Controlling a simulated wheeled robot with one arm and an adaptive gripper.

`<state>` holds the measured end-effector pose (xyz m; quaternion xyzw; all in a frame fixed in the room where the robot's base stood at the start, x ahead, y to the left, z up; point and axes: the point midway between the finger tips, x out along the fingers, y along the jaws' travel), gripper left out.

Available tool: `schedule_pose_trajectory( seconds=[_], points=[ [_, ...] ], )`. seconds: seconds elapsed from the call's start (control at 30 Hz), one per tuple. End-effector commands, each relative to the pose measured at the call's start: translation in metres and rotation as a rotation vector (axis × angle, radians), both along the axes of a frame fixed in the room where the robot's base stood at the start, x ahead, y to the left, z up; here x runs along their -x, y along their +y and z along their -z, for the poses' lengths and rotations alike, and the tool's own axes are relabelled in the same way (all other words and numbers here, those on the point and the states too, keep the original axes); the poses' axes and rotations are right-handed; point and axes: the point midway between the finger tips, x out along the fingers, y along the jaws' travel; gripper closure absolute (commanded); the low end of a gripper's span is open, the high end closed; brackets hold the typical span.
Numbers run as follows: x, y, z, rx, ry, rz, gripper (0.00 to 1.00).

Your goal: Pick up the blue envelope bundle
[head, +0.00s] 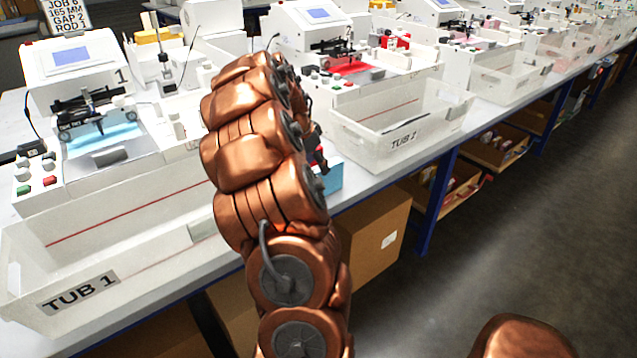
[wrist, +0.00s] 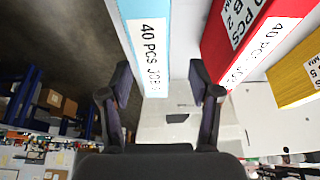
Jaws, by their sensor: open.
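The blue envelope bundle (wrist: 152,45) is light blue with a white label reading "40 PCS JOB". In the wrist view it lies at the top, ahead of and between the fingers of my gripper (wrist: 161,82). My gripper is open and nothing is held between the fingers; I cannot tell whether they touch the bundle. In the head view, a light blue patch that looks like the bundle (head: 333,177) shows at the bench edge, just right of my copper arm. My arm hides the rest of it and most of the gripper there.
A red bundle (wrist: 232,40) and a yellow bundle (wrist: 297,72) lie to the right in the wrist view. Tub 1 (head: 75,290) and Tub 2 (head: 402,142) stand on the bench beside white plotters (head: 75,75). Cardboard boxes (head: 375,235) sit below. The floor at right is clear.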

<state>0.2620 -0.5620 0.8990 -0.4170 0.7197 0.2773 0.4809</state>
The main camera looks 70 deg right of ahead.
Motion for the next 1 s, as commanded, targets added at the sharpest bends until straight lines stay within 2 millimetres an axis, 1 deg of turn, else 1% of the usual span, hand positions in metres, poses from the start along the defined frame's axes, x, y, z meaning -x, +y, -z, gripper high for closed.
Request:
schedule_pose_trajectory(
  seconds=[0.13,0.27,0.3,0.4,0.67,1.0],
  points=[
    [0.005,0.001,0.012,-0.004,0.003,0.001,0.38],
    [0.011,0.0,0.031,-0.007,0.005,0.002,0.38],
    [0.012,-0.002,0.037,-0.008,0.004,0.003,0.38],
    [0.012,-0.007,0.046,-0.006,0.002,0.001,0.38],
    [0.012,-0.008,0.048,-0.002,0.001,-0.001,0.39],
    [0.012,-0.008,0.048,-0.002,0.001,-0.001,0.74]
  ],
)
